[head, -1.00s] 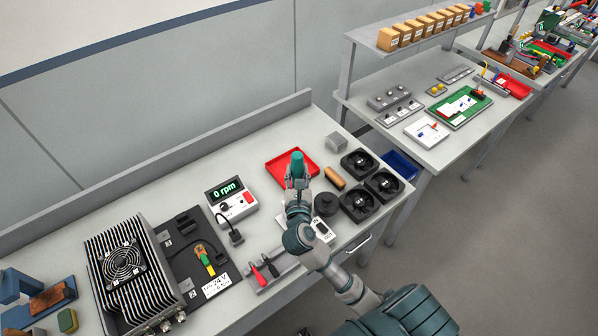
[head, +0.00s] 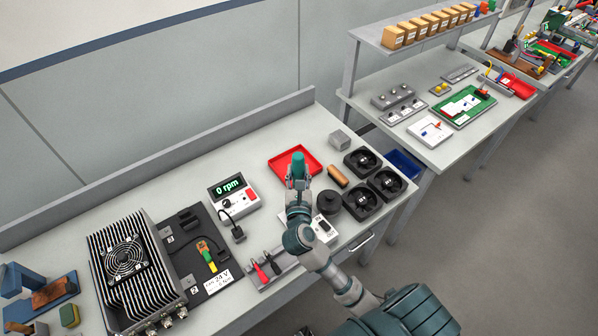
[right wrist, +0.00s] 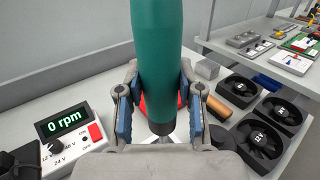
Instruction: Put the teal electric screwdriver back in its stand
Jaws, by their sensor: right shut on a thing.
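The teal electric screwdriver (head: 298,161) is upright in my right gripper (head: 298,183), above the bench near the red tray. In the right wrist view the screwdriver (right wrist: 157,45) fills the top middle, with the fingers (right wrist: 157,95) closed on both its sides. Its dark lower end shows between the fingers; any tip below is hidden. A round black piece (head: 328,203) stands on the bench just right of the gripper; I cannot tell whether it is the stand. My left gripper is out of view.
A red tray (head: 277,162) lies behind the screwdriver. A finned unit (head: 130,270) stands farther left.

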